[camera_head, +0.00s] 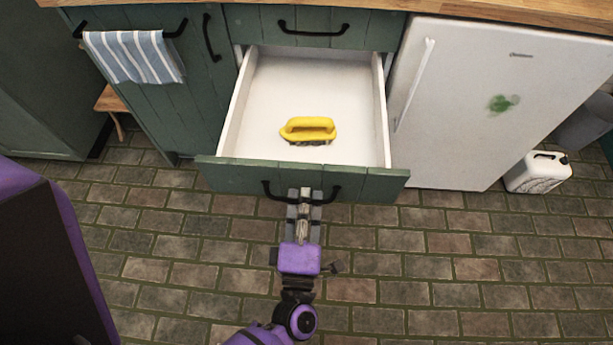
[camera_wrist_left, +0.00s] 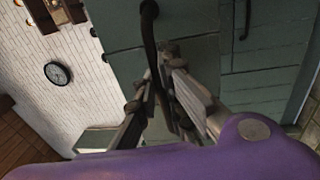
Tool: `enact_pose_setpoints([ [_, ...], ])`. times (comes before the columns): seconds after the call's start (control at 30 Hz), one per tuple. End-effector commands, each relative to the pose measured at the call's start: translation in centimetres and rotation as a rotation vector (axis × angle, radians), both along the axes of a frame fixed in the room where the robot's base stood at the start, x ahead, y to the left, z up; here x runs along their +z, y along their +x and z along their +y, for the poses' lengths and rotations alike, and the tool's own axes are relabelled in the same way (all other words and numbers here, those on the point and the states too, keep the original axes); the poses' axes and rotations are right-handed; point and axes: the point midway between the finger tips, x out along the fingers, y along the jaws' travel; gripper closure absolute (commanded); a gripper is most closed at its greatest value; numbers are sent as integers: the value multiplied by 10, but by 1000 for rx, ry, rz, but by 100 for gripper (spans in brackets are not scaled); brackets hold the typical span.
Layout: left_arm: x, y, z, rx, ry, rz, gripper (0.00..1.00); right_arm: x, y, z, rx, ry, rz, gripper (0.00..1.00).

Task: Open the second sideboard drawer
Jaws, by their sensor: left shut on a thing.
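The second sideboard drawer (camera_head: 303,177) is pulled far out under the closed top drawer (camera_head: 300,27). Its white inside shows, with a yellow-handled brush (camera_head: 308,129) lying in it. My left gripper (camera_head: 305,194) is shut on the black handle (camera_head: 332,198) of the open drawer's green front. In the left wrist view the fingers (camera_wrist_left: 166,70) close around the dark handle bar (camera_wrist_left: 149,30) near the green front. My right gripper is not in view.
A white fridge (camera_head: 485,100) with a green smudge stands right of the drawer. A white canister (camera_head: 538,172) stands on the floor beyond it. A striped towel (camera_head: 134,57) hangs from a bar at left. The brick floor (camera_head: 440,270) in front is clear.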

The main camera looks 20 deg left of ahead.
Motion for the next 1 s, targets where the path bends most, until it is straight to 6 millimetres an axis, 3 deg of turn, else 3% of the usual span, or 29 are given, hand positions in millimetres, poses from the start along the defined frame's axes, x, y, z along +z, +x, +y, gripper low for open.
enact_pose_setpoints([
  [0.3,-1,-30,-10,-2,5,2,100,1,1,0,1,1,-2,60],
  [0.77,-1,-34,-11,-3,4,2,100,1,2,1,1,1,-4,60],
  [0.8,-1,-34,-11,-3,4,2,89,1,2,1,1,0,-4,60],
  [0.9,-1,-34,-11,-3,3,2,76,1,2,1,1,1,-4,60],
  [1.0,0,-34,-10,-2,2,2,72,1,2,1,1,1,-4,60],
])
